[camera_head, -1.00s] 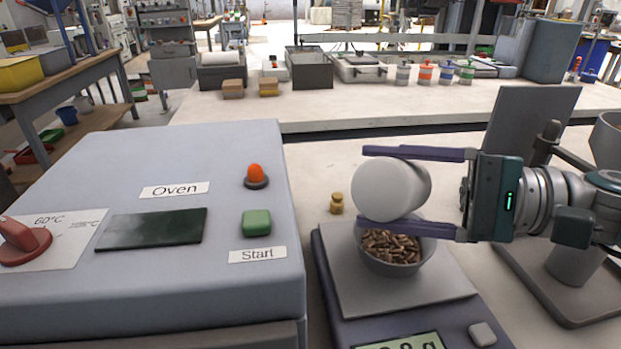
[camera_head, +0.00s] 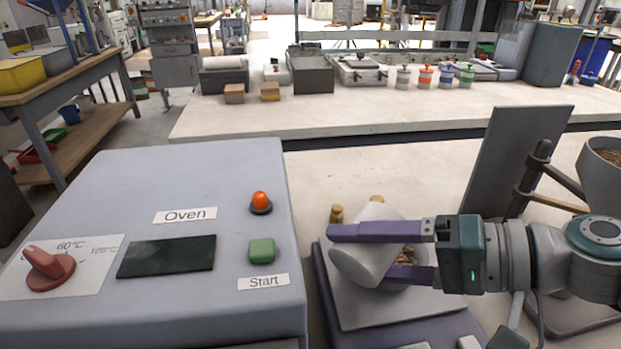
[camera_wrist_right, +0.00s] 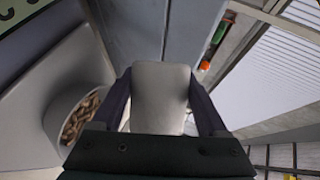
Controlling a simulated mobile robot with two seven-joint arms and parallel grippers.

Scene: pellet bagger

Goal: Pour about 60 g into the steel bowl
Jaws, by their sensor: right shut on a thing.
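My right gripper (camera_head: 352,254) is shut on a plain white cup (camera_head: 362,258), one finger on each side of it. The cup is tilted and hides much of the steel bowl (camera_head: 418,282). Brown pellets (camera_head: 407,253) show in the bowl between the cup and the lower finger. The bowl stands on the scale (camera_head: 350,312), whose display is almost wholly cut off. In the right wrist view the cup (camera_wrist_right: 160,97) sits between the fingers, with the bowl of pellets (camera_wrist_right: 76,118) to its left. I cannot see into the cup. My left gripper is not in view.
The oven (camera_head: 110,215) stands close to the left of the scale. A small brass weight (camera_head: 336,214) stands behind the scale. A grey upright panel (camera_head: 520,150) and a hopper holding pellets (camera_head: 602,165) are at the right. The table behind the scale is mostly clear.

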